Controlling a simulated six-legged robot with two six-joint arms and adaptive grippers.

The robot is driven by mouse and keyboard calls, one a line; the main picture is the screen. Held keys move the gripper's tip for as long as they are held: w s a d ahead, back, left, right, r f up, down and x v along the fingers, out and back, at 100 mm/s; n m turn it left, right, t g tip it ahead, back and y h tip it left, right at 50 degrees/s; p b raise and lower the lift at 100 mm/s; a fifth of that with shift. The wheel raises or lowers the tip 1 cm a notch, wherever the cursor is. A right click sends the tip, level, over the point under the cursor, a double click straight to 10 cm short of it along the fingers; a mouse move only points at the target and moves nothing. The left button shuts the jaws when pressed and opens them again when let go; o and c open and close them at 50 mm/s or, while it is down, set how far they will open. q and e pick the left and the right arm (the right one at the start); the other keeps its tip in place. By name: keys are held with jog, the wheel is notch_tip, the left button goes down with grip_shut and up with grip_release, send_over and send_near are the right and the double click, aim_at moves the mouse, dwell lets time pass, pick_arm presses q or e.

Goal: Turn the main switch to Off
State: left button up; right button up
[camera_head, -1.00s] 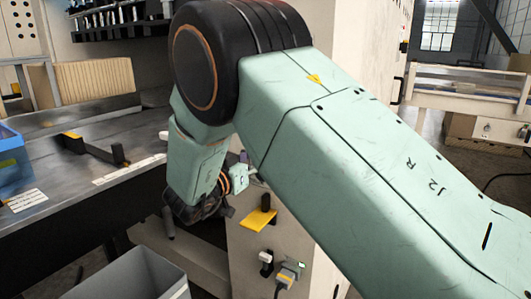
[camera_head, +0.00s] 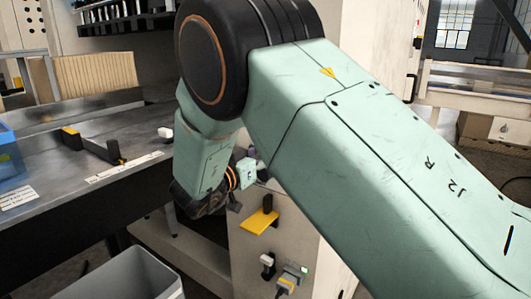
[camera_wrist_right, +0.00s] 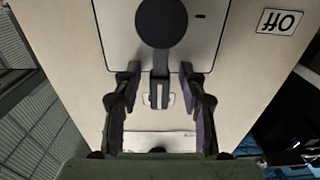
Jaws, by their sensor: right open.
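The main switch (camera_wrist_right: 160,25) shows in the right wrist view as a round black knob on a pale, dark-edged plate. Its black handle (camera_wrist_right: 160,92) points down the picture. A label (camera_wrist_right: 279,21) beside the plate, upside down in this view, seems to read OFF. My right gripper (camera_wrist_right: 160,70) is open, with one finger on each side of the handle and a visible gap on both sides. In the head view my right gripper (camera_head: 236,190) is at the cabinet's side, its fingers mostly hidden; I cannot make out the switch there. My left gripper is not in view.
A yellow bracket with a black post (camera_head: 261,220) sticks out from the cabinet (camera_head: 243,258) below my right wrist. Small connectors (camera_head: 288,279) sit under it. A grey bin (camera_head: 125,278) stands at the lower left. A dark bench (camera_head: 60,205) is left, with a blue crate (camera_head: 12,160).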

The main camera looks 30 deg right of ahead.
jog(key=shift+s+a+r, duration=0.1)
jog(key=shift+s+r, duration=0.05)
jog(key=shift+s, duration=0.1)
jog(key=shift+c, duration=0.6)
jog(key=shift+w+f, duration=0.25)
jog(key=shift+w, duration=0.05)
jog(key=c, duration=0.4)
jog(key=shift+r, duration=0.1)
grip_shut()
